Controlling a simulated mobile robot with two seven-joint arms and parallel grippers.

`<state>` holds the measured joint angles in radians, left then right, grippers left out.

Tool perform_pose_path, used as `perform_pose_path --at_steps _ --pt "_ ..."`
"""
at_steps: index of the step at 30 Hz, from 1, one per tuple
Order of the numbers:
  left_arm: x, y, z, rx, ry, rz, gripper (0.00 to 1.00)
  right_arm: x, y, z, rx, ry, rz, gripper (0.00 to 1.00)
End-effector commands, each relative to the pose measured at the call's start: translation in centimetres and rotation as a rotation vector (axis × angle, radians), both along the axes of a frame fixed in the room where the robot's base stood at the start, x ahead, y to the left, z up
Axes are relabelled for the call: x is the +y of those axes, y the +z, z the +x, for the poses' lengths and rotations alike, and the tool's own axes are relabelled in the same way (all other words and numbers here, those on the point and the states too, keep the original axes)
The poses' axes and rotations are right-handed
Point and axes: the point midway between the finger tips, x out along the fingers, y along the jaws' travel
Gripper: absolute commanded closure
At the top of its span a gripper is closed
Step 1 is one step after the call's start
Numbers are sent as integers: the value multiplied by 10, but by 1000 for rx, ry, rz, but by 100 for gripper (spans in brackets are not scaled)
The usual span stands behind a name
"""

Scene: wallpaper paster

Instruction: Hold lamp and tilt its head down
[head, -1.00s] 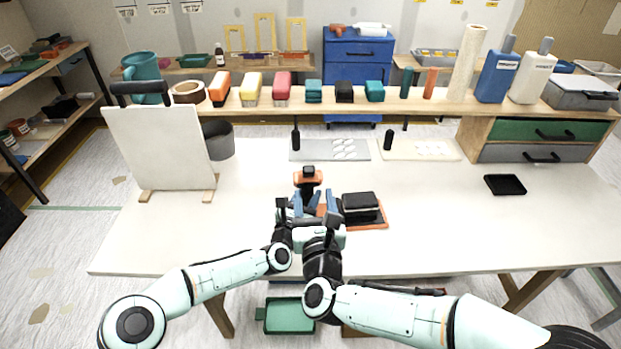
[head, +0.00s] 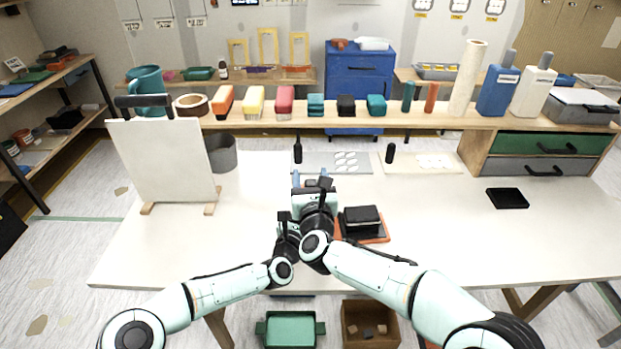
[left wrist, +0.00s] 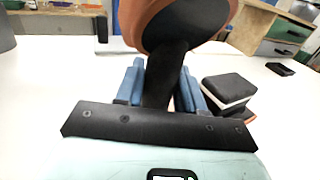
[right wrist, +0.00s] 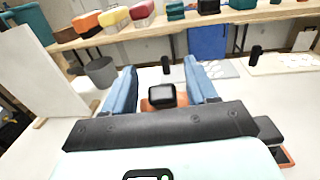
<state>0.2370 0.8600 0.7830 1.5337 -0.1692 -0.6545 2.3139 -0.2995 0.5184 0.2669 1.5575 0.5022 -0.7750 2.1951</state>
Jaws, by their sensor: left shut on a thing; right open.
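The lamp is mostly hidden behind my grippers in the head view. In the left wrist view its orange and black head (left wrist: 178,22) stands above a black stem (left wrist: 166,78). My left gripper (left wrist: 160,82) is shut on this black stem, with a blue finger on each side. In the right wrist view the lamp's orange top with a black cap (right wrist: 162,96) shows between and below the blue fingers. My right gripper (right wrist: 165,82) is open above the lamp, and the head view shows it there too (head: 311,180). Whether its fingers touch the lamp cannot be told.
A black block on an orange-edged base (head: 362,222) sits just right of the lamp. A white board (head: 162,160) stands at left, with a grey bin (head: 221,153) behind it. A black tray (head: 507,198) lies at right. The table's front left is clear.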

Motion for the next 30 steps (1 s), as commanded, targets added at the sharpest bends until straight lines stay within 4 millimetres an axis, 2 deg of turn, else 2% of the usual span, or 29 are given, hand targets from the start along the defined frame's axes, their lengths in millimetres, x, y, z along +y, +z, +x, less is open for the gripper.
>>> perform_pose_path --at_steps 1,7,8,12,13,30 --pt "1 -6 0 11 -1 2 100 0 0 1 0 0 0 43" --pt "1 -6 0 10 -1 2 100 0 0 1 0 0 0 43" --pt "1 -6 0 10 -1 2 100 0 0 1 0 0 0 46" --pt "1 -6 0 10 -1 2 100 0 0 1 0 0 0 91" --pt "1 -6 0 10 -1 2 100 0 0 1 0 0 0 100" --pt "1 -5 0 10 -1 2 100 -1 -5 -8 -130 -1 13 100"
